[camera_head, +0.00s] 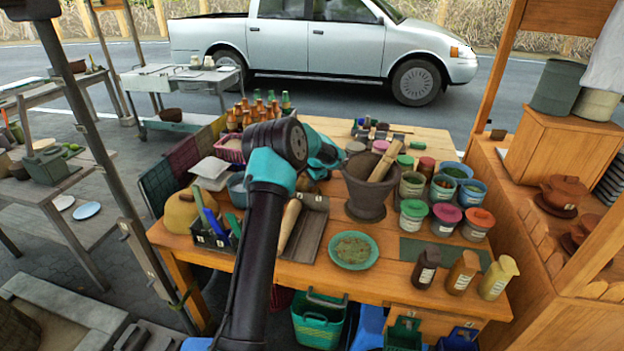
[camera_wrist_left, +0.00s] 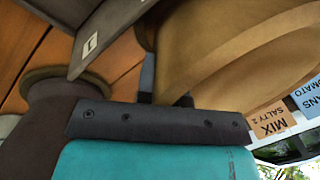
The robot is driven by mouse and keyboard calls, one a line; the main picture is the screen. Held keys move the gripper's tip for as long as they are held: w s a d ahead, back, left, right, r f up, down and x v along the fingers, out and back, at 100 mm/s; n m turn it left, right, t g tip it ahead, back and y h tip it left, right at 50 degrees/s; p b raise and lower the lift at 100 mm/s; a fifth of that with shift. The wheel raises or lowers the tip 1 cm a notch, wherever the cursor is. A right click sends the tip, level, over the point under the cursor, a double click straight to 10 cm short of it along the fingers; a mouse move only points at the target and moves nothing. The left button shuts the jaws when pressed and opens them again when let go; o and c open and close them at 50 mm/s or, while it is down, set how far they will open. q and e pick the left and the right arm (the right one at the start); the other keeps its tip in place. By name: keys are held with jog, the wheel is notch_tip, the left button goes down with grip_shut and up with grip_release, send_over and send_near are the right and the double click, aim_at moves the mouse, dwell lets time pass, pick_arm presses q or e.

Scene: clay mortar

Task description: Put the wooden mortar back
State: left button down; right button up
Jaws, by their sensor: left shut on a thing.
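My left gripper (camera_head: 323,158) reaches over the back middle of the wooden table (camera_head: 320,268); its teal wrist hides most of what it holds in the head view. In the left wrist view my gripper (camera_wrist_left: 166,92) is shut on a large, tan, rounded wooden thing, which I take to be the wooden mortar (camera_wrist_left: 235,55). It fills the upper right there. A dark clay mortar (camera_head: 366,195) stands upright to the right of my gripper, with a wooden pestle (camera_head: 386,160) leaning in it. My right gripper is not in view.
Lidded jars (camera_head: 444,218) crowd the right side. A green plate (camera_head: 353,250) lies in front of the clay mortar. A grey tray (camera_head: 309,228) holds another pestle (camera_head: 289,222). Several bottles (camera_head: 258,108) stand at the back left. The table is crowded, with little free room.

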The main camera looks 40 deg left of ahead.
pick_arm(q)
jog(key=c, duration=1.6)
grip_release()
jog(key=shift+f, duration=0.1)
jog(key=o, duration=0.4)
jog(key=shift+c, duration=0.2)
jog(key=v, duration=1.2)
